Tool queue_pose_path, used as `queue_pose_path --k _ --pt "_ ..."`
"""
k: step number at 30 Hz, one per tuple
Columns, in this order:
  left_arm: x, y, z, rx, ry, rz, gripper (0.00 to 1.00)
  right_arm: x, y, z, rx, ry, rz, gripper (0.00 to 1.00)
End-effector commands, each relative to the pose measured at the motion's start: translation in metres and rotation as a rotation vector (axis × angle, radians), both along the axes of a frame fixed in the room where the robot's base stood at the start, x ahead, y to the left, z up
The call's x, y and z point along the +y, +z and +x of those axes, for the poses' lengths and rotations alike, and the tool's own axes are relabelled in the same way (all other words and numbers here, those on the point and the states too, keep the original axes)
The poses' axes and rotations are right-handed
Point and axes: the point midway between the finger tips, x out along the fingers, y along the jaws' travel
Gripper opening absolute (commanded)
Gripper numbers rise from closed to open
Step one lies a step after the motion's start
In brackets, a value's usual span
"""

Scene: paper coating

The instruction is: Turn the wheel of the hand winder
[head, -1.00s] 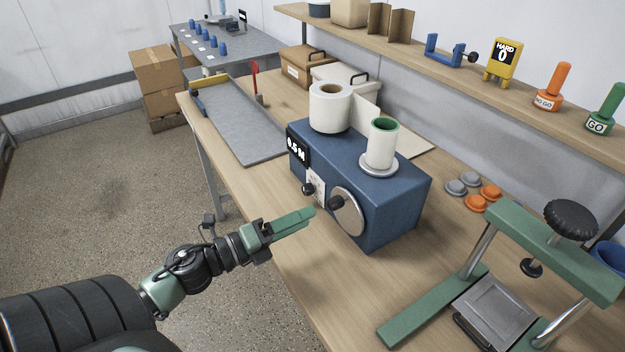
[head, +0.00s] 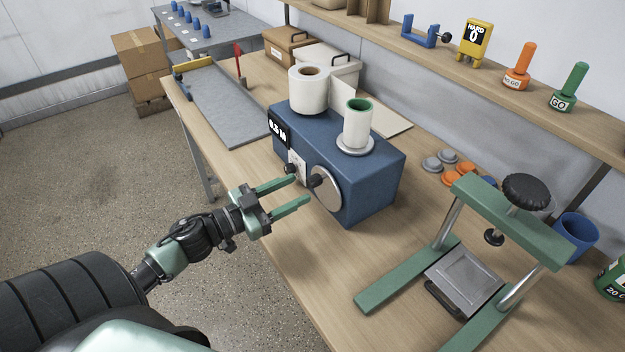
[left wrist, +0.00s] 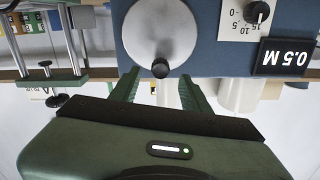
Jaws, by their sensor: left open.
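The hand winder is a blue box (head: 362,195) on the wooden bench, with a "0.5 M" display (head: 279,129). Its round grey wheel (head: 328,190) with a black knob (head: 316,181) is on the front face. A second small black knob (head: 290,168) sits left of the wheel. My left gripper (head: 302,190) is open and empty just in front of the wheel, fingers pointing at it. In the left wrist view the wheel (left wrist: 160,30) and its knob (left wrist: 160,68) appear upside down, with the knob between the open fingertips but beyond them. My right gripper is not seen.
A white paper roll (head: 308,92) and a green-cored roll (head: 357,125) stand on the winder. A green press (head: 405,275) stands to the right, with grey and orange discs (head: 455,180) behind it. A grey plate (head: 215,105) lies at the left.

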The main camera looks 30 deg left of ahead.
Motion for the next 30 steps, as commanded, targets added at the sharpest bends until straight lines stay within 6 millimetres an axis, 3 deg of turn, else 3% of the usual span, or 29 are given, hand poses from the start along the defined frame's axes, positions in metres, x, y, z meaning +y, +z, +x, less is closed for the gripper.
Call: queue_pose_path --k 9,21,22,27,30 --pt "-0.017 0.002 0.043 -0.003 0.002 0.001 0.47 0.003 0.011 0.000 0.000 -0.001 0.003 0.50" --pt "-0.021 0.000 0.051 -0.001 0.001 0.003 0.47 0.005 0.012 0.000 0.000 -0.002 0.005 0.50" --pt "-0.021 0.000 0.051 -0.001 0.001 0.003 0.44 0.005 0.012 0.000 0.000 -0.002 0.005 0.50" --pt "-0.021 0.000 0.051 -0.001 0.000 0.003 0.00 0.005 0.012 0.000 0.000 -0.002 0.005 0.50" --pt "-0.021 0.000 0.051 -0.001 0.000 0.003 0.00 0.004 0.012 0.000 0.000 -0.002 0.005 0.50"
